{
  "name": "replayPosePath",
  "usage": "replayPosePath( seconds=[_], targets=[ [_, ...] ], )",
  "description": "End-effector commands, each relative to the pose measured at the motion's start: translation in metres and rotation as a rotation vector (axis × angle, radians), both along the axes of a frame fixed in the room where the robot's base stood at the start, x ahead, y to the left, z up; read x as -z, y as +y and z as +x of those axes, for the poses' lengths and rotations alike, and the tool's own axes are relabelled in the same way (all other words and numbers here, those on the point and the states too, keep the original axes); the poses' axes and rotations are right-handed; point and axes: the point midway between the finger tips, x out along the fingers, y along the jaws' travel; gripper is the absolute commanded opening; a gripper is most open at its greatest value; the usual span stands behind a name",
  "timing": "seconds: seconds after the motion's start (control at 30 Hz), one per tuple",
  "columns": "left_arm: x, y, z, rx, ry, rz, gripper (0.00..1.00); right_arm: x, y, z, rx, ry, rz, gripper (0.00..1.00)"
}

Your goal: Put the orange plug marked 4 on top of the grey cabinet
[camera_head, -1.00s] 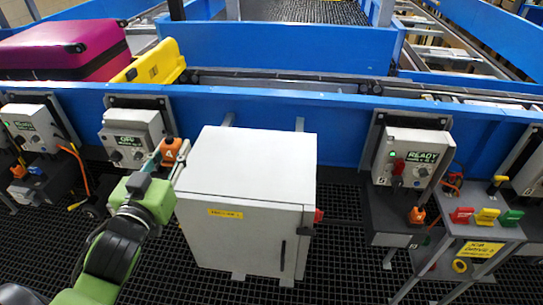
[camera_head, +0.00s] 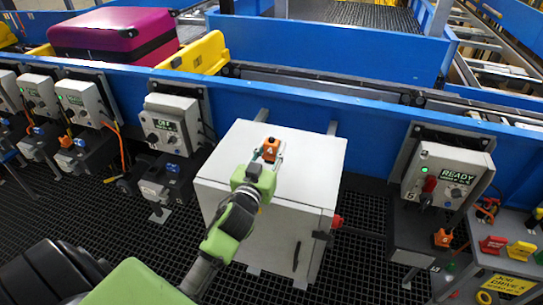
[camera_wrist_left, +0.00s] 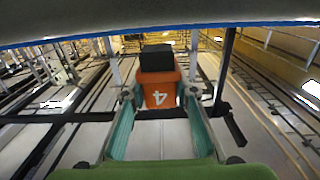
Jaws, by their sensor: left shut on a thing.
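The orange plug marked 4 (camera_head: 269,151) is between the fingers of my left gripper (camera_head: 268,156), over the top of the grey cabinet (camera_head: 311,161). I cannot tell whether the plug touches the cabinet top. In the left wrist view the plug (camera_wrist_left: 160,92) shows its white 4 and a black end, with my left gripper's fingers (camera_wrist_left: 160,125) on both sides of it. My left gripper is shut on the plug. My right gripper is not in view.
A control box reading READY (camera_head: 447,178) stands right of the cabinet, and one reading OFF (camera_head: 172,122) stands left. Another orange plug (camera_head: 443,238) sits below the READY box. The blue conveyor wall (camera_head: 370,112) runs behind. The cabinet top looks otherwise bare.

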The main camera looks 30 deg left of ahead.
Motion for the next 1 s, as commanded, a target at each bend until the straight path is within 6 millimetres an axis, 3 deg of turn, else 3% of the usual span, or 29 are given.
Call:
replayPosePath(
  seconds=[0.2,0.6,0.63,0.67,1.0],
  targets=[
    [0.028,0.000,-0.001,-0.001,0.002,-0.001,0.02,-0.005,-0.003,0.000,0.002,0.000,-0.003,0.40],
    [0.034,0.000,-0.001,0.000,0.000,0.000,0.02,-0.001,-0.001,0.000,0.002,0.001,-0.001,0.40],
    [0.033,0.000,-0.001,0.000,0.001,0.000,0.34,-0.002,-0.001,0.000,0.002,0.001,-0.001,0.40],
    [0.033,0.000,-0.001,0.000,0.001,0.000,0.42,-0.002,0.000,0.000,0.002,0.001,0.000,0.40],
    [0.032,0.000,-0.001,0.000,0.001,0.000,0.43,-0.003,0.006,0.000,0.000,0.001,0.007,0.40]
  ],
)
